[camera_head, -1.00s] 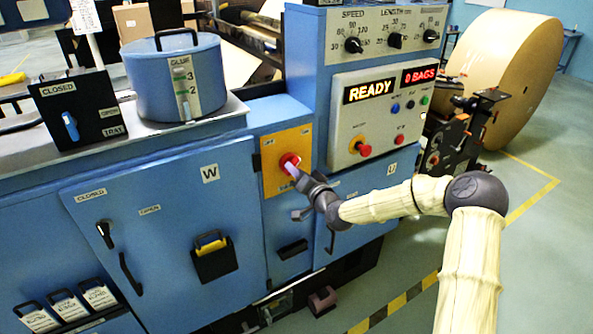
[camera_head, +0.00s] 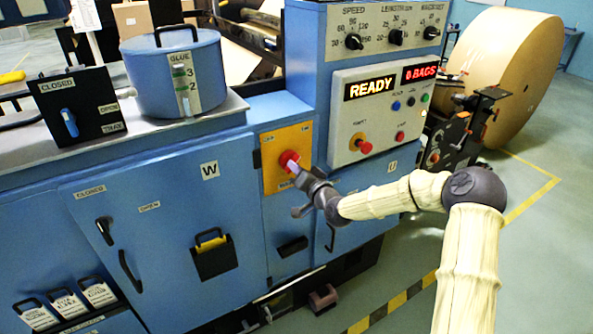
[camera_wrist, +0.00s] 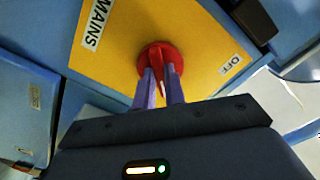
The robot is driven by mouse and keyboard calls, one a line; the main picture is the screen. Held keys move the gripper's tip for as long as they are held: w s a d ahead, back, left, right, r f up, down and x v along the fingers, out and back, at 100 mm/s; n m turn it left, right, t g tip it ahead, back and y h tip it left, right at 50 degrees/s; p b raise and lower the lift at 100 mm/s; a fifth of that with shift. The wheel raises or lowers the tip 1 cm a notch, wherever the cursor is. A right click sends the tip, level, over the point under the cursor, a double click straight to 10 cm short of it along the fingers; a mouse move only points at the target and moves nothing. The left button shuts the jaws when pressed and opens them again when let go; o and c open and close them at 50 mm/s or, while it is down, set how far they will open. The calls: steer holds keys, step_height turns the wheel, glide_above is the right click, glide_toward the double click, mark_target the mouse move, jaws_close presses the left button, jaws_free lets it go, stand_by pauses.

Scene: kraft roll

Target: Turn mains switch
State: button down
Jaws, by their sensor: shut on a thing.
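The mains switch (camera_head: 288,158) is a red round knob on a yellow plate (camera_head: 271,172) on the blue machine's front. In the wrist view the red knob (camera_wrist: 157,60) has a raised grip, and the yellow plate (camera_wrist: 110,60) reads "MAINS" at left and "OFF" at right. My gripper (camera_head: 295,168) reaches the knob from the lower right. In the wrist view its two fingers (camera_wrist: 160,82) are shut on the knob's raised grip, one on each side. The fingers hide the knob's lower part.
The panel above right shows a lit "READY" display (camera_head: 371,87) and a "0 BAGS" display (camera_head: 420,73). A red button (camera_head: 364,147) sits below. A blue glue pot (camera_head: 165,80) stands at left. A large paper roll (camera_head: 515,75) stands behind at right.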

steer(key=n+b, duration=1.7)
steer(key=b, duration=0.1)
steer(key=shift+d+f+b, duration=0.1)
steer(key=shift+d+b, duration=0.05)
steer(key=shift+b, duration=0.25)
steer(key=shift+n, duration=0.3)
steer(key=shift+w, duration=0.1)
steer(key=c, duration=1.5)
jaws_free()
steer(key=shift+o, duration=0.2)
steer(key=shift+d, duration=0.1)
steer(key=v, duration=1.7)
